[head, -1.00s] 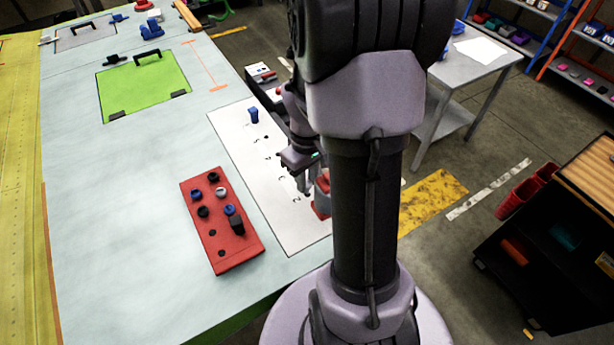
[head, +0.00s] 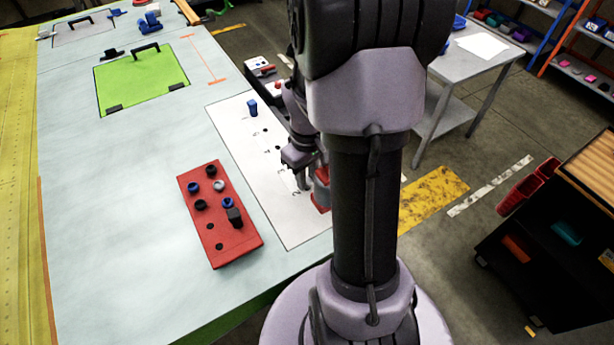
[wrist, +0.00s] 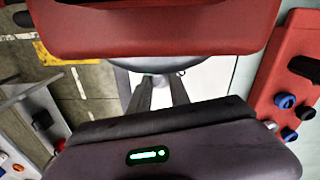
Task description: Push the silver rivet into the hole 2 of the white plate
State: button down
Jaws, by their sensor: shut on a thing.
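The white plate (head: 285,228) lies on the pale table, with printed numbers and small dark holes; it also shows in the wrist view (wrist: 203,80). A blue rivet (head: 252,108) stands upright at its far end. My gripper (head: 303,187) points down over the near part of the plate, close to its surface. In the wrist view its two dark fingers (wrist: 158,88) are shut on a small grey piece at their tips, seemingly the silver rivet (wrist: 158,80). The rivet is mostly hidden, and I cannot tell whether it touches a hole. Hole 2 is not clearly visible.
A red block (head: 233,249) with blue, black and silver pieces and empty holes stands left of the plate. A green panel (head: 140,82) with a black handle lies farther back. The table left of the red block is clear. A grey side table (head: 470,65) stands at right.

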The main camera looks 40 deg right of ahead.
jog(key=shift+s+a+f, duration=0.25)
jog(key=shift+s+f, duration=0.05)
jog(key=shift+f, duration=0.4)
jog(key=shift+r, duration=0.1)
notch_tip(320, 180, up, 4)
jog(key=p, duration=0.3)
jog(key=shift+w+r, duration=0.1)
jog(key=shift+w+d, duration=0.1)
jog(key=shift+d, duration=0.05)
